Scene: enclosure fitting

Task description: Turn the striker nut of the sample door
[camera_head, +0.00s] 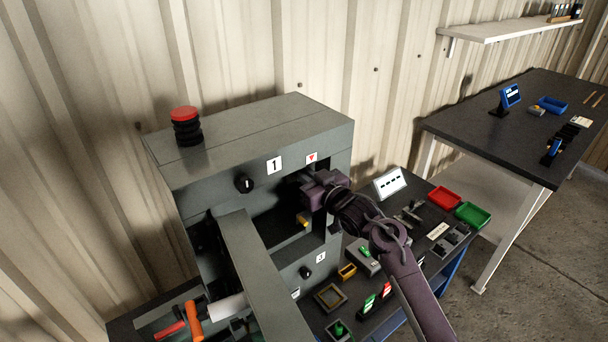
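The grey enclosure (205,180) stands against the wall with its front opening dark inside. A long grey panel (258,270), apparently the sample door, juts from the front toward me. My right gripper (306,188) is at the upper right of the opening, below the red triangle label (311,158). Its fingertips are small and dark against the enclosure, so I cannot tell whether they are open or shut. I cannot make out the striker nut; the gripper may cover it. A small yellow part (303,221) shows inside the opening below the gripper. My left gripper is not in view.
A red-topped stack (185,126) stands on the enclosure. Orange-handled tools (193,320) lie at lower left. Red (446,199) and green (472,215) trays, a small display (389,184) and several small fixtures crowd the bench at right. A black table (500,125) stands farther right.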

